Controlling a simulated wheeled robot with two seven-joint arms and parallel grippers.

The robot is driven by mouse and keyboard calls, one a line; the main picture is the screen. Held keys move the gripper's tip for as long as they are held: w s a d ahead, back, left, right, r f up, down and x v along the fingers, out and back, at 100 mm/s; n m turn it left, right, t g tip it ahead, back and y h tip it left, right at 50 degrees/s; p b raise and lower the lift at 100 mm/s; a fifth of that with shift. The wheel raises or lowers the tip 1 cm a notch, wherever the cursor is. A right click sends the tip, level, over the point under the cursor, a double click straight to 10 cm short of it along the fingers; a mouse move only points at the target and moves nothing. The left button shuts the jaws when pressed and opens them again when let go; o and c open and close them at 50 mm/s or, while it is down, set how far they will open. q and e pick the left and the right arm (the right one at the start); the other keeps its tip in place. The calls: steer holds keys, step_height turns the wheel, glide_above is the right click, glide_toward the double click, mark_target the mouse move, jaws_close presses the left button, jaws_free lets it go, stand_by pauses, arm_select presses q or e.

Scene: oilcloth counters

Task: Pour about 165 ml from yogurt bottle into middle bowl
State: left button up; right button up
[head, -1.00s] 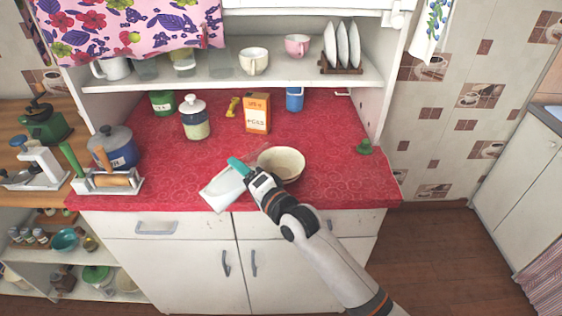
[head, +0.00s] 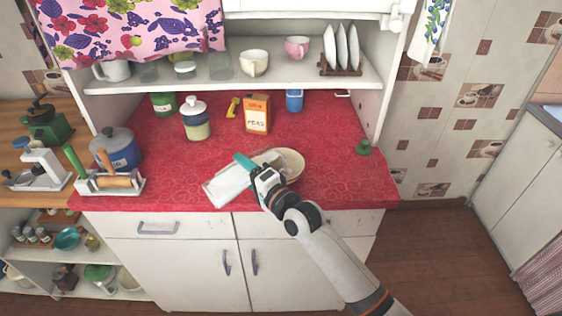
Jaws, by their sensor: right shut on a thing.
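My right gripper (head: 255,171) is shut on a white, partly see-through yogurt bottle (head: 229,184). The bottle is tilted far over, almost lying flat, with its wide end at the lower left and its other end toward the bowl. The cream bowl (head: 294,161) stands upright on the red counter, just right of the gripper. The bottle's far end overlaps the bowl's left side in the head view. The gripper and bottle hide part of the bowl, so its inside and any flow of yogurt cannot be made out. My left gripper is not in view.
Behind are an orange box (head: 257,114), a lidded jar (head: 195,122) and a blue cup (head: 294,101). A shelf (head: 215,84) overhangs the back.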

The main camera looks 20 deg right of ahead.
steer(key=shift+s+a+r, duration=0.15)
steer(key=shift+a, duration=0.05)
stand_by(0.6)
steer(key=shift+m+p, duration=0.4)
steer(key=shift+m, duration=0.2)
stand_by(0.5)
steer(key=shift+r+m+p, duration=0.2)
steer(key=shift+m+p, duration=0.1)
stand_by(1.5)
steer(key=shift+f+b, duration=0.3)
steer(key=n+b, duration=0.1)
steer(key=f+n+b, duration=0.1)
steer(key=a+f+n+b, duration=0.1)
steer(key=shift+s+n+b, duration=0.3)
steer(key=shift+b, duration=0.1)
steer(key=shift+a+r, duration=0.15)
steer(key=shift+r, duration=0.1)
steer(key=shift+w+r+n+p, duration=0.1)
steer(key=shift+r+n+p, duration=0.6)
steer(key=shift+p, duration=0.3)
steer(key=shift+r, duration=0.1)
steer(key=shift+n, duration=0.4)
